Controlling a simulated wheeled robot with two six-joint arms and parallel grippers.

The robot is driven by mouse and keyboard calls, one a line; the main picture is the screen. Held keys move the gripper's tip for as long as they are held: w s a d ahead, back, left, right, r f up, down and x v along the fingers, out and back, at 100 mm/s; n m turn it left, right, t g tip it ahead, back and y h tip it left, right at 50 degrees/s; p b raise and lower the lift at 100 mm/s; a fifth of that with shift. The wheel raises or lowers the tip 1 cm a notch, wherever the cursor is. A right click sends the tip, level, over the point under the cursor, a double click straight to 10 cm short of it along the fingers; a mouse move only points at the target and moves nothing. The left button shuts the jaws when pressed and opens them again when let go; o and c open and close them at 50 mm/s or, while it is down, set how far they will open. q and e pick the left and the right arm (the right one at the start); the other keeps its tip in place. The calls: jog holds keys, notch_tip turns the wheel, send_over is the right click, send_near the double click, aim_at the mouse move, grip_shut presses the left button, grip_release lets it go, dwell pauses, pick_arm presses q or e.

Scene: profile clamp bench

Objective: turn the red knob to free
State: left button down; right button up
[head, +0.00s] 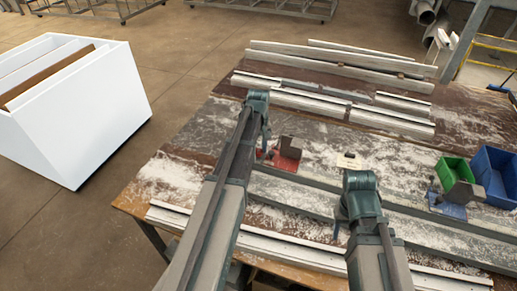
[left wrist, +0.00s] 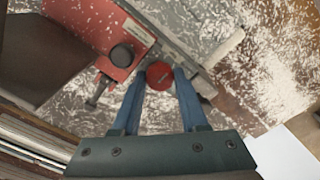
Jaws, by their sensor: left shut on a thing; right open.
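The red knob (left wrist: 160,75) is a small round cap in the left wrist view, between the tips of my left gripper's two blue fingers (left wrist: 160,88). The fingers are shut on it. The knob sits beside a red clamp (left wrist: 112,30) with a dark round button and a small lever. In the head view the red clamp (head: 287,163) stands on the bench, and my left gripper (head: 265,146) points down beside it; the knob is hidden there. A faint mark shows on the knob, but its setting cannot be read. My right gripper (head: 338,227) is open and empty above the bench.
A blue clamp (head: 449,208) stands at the right, near a green bin (head: 447,172) and a blue bin (head: 496,176). Metal profiles (head: 340,66) lie along the back of the bench. A white box (head: 95,110) stands on the floor at left.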

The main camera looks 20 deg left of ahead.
aim_at(259, 150)
pick_arm(q)
jog(key=shift+c, duration=2.2)
grip_release()
notch_tip(259, 150, up, 14)
jog(key=p, duration=1.3)
jog(key=shift+p, duration=0.4)
pick_arm(e)
notch_tip(259, 150, up, 14)
pick_arm(q)
jog(key=shift+f, duration=0.2)
pick_arm(e)
jog(key=shift+f, duration=0.15)
